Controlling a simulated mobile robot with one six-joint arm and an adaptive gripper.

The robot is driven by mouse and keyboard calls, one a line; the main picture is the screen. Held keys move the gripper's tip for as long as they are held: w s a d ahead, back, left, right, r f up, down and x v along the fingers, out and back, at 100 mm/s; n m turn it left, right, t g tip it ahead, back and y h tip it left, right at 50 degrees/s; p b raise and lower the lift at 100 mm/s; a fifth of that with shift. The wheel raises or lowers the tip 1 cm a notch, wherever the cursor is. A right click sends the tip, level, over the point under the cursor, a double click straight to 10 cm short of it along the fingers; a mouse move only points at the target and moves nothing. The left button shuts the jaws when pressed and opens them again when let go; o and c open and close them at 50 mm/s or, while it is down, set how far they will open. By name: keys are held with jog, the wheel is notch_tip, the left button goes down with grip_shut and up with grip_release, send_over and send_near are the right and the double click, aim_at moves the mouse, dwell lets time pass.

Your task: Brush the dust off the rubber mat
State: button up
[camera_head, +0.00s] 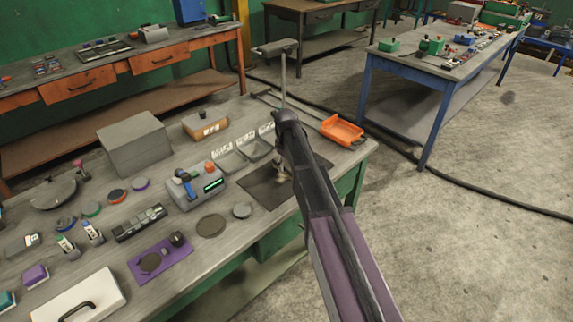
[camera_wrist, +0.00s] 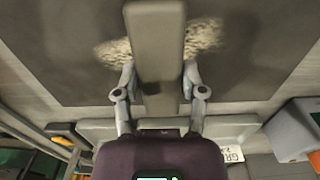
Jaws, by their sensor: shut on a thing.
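The dark rubber mat (camera_head: 261,194) lies near the front edge of the grey workbench, partly hidden by my arm. The mat fills most of the wrist view (camera_wrist: 60,65). A pale patch of dust (camera_wrist: 205,35) lies on it and shows on both sides of the held brush. My gripper (camera_wrist: 158,78) is shut on the grey-olive brush (camera_wrist: 157,35), one finger on each side of its bar. The brush is over the dust patch; its bristles are hidden, so I cannot tell whether they touch the mat. In the head view the gripper is mostly hidden by my arm.
Labelled trays (camera_head: 229,161) sit behind the mat, and an orange dustpan-like tray (camera_head: 342,131) at the bench's right end. A blue-grey device (camera_head: 196,187) and a round disc (camera_head: 211,225) stand to the left.

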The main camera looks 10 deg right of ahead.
aim_at(280, 176)
jog(key=shift+s+a, duration=0.2)
jog(key=shift+s+a, duration=0.4)
jog(key=shift+a, duration=0.2)
jog(key=shift+s+a, duration=0.4)
jog(key=shift+a, duration=0.2)
jog(key=shift+s+a+f, duration=0.1)
jog(key=shift+s+a, duration=0.95)
jog(key=shift+a, duration=0.3)
jog(key=shift+w+d, duration=0.1)
jog(key=shift+w, duration=0.05)
jog(key=shift+w+d, duration=0.45)
jog(key=shift+d, duration=0.25)
jog(key=shift+w+d, duration=0.45)
jog(key=shift+d, duration=0.2)
jog(key=shift+w+d, duration=0.1)
